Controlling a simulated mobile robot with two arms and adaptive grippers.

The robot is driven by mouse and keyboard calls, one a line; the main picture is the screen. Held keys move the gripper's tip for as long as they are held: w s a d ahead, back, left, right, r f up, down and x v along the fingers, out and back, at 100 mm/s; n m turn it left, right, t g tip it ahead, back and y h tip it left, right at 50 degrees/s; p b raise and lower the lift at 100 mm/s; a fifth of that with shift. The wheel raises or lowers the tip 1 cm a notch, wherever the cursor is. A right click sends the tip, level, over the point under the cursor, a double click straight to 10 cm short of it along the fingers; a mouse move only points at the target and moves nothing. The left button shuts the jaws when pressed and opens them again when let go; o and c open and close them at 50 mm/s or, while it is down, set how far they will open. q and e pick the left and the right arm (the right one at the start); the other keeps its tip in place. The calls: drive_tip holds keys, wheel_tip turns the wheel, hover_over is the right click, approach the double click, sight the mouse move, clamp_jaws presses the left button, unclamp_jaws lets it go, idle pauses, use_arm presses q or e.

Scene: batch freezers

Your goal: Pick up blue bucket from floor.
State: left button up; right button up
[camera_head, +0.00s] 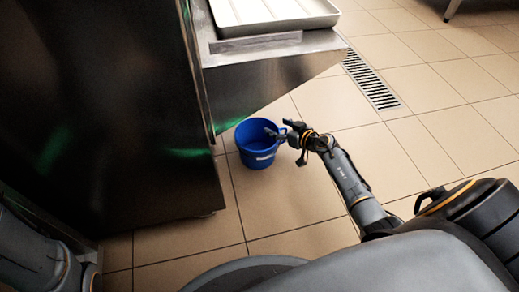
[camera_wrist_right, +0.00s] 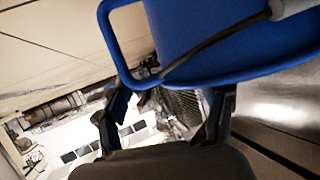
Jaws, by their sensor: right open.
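The blue bucket (camera_head: 258,155) stands upright on the tiled floor beside the dark machine, with a pale label low on its side. My right gripper (camera_head: 283,133) reaches in from the right at the bucket's right rim. In the right wrist view the bucket (camera_wrist_right: 215,30) fills the upper part, with its blue side loop at left and a thin wire handle with a grey grip across it. My right gripper's fingers (camera_wrist_right: 168,105) are spread below the bucket in that picture, with nothing seen between them; contact is unclear.
A tall dark machine (camera_head: 110,110) stands close to the bucket's left. A steel ledge (camera_head: 275,75) with a white tray (camera_head: 270,24) overhangs behind it. A floor drain grate (camera_head: 370,80) lies at upper right.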

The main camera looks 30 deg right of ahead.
drive_tip(key=shift+c, duration=0.2)
drive_tip(key=c, duration=1.1)
clamp_jaws()
drive_tip(key=shift+s, duration=0.1)
